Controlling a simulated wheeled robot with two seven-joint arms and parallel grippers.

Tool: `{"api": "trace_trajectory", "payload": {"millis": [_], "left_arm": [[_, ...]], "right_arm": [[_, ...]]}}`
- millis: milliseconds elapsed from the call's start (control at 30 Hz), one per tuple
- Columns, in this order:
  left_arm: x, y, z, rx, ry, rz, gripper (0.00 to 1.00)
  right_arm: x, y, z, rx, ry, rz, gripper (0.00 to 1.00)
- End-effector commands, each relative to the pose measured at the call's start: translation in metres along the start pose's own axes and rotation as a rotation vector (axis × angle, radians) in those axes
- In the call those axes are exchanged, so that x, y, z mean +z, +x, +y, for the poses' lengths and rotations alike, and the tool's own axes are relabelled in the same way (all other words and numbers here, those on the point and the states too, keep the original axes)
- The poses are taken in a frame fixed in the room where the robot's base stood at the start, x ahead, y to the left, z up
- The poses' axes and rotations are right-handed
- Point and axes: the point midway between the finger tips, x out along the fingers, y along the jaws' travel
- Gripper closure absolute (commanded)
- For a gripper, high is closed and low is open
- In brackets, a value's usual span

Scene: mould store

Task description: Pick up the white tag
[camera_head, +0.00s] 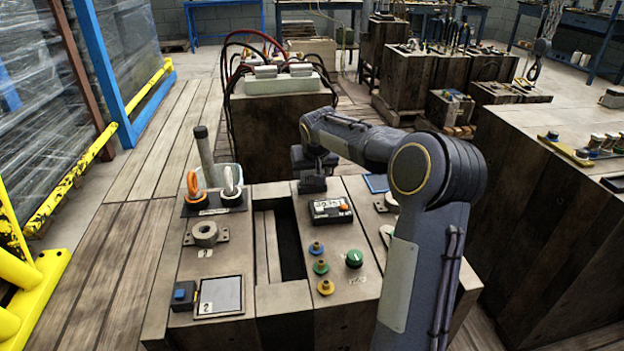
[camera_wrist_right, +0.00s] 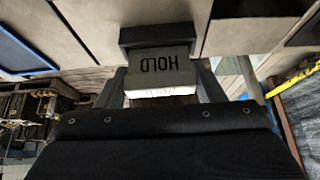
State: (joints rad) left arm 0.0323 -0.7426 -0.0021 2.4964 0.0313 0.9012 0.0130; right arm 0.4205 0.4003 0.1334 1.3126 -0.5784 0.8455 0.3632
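The white tag (camera_wrist_right: 160,75) shows in the right wrist view, lettered HOLD, which appears upside down there. Its far end meets a dark holder (camera_wrist_right: 158,36). My right gripper (camera_wrist_right: 163,84) has one finger on each side of the tag; I cannot tell whether they touch it. In the head view my right gripper (camera_head: 313,184) points down over the back of the middle of the bench, and I cannot make out the tag there. My left gripper is not in view.
A dark slot, coloured knobs (camera_head: 320,267) and a framed plate (camera_head: 219,296) are on the bench. An upright grey rod (camera_head: 206,155) and an orange clip (camera_head: 193,184) stand at its back left.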

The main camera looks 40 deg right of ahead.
Motion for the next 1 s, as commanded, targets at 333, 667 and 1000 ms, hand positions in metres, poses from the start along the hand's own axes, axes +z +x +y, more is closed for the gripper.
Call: {"api": "trace_trajectory", "payload": {"millis": [333, 667, 1000], "left_arm": [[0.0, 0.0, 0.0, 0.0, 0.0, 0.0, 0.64], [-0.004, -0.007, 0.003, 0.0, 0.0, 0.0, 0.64], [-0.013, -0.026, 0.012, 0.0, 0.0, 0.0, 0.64]], "right_arm": [[0.0, 0.0, 0.0, 0.0, 0.0, 0.0, 0.63], [-0.011, -0.018, 0.0, 0.001, 0.001, 0.004, 0.63], [-0.01, -0.093, -0.019, -0.002, -0.004, 0.005, 0.63]]}}
